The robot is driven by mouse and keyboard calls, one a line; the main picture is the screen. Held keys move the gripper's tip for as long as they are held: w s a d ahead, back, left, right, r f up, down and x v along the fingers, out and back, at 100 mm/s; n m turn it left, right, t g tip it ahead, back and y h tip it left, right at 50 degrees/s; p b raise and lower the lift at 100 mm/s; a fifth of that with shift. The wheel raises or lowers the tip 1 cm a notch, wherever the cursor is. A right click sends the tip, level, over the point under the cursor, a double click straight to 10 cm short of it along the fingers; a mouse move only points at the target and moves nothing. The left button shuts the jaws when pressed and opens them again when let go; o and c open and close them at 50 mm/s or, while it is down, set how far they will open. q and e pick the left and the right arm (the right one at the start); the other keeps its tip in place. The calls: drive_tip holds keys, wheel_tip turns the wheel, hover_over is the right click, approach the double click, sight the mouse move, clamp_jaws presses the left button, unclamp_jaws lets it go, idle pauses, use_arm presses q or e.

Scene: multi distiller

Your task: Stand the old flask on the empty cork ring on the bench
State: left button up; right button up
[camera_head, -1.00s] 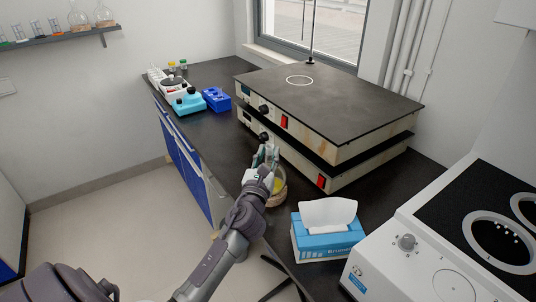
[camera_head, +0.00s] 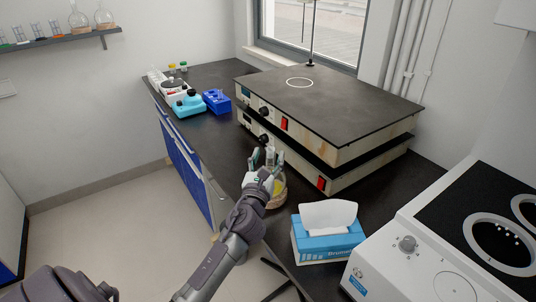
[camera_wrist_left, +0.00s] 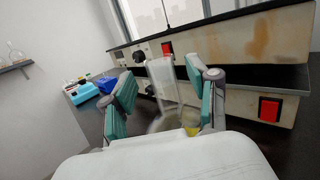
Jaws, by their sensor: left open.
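A clear glass flask (camera_head: 278,191) with yellow contents stands on the black bench, near its front edge. My left gripper (camera_head: 268,157) is above its body, with the fingers apart on either side of the upright neck. In the left wrist view the clear neck (camera_wrist_left: 163,82) shows between the teal finger pads, with a gap on each side. The flask's lower part is partly hidden by my gripper and wrist. I cannot tell what is under its base, and no empty cork ring can be made out. My right gripper is not in view.
Two stacked hotplates (camera_head: 325,104) stand close behind the flask. A blue tissue box (camera_head: 327,242) is to its right, near the front edge. A blue rack (camera_head: 217,100) and small equipment stand at the far left end. Bare bench (camera_head: 212,137) lies between them.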

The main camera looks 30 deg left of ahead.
use_arm(q)
wheel_tip(320, 180, up, 10)
idle(0.5)
idle(0.4)
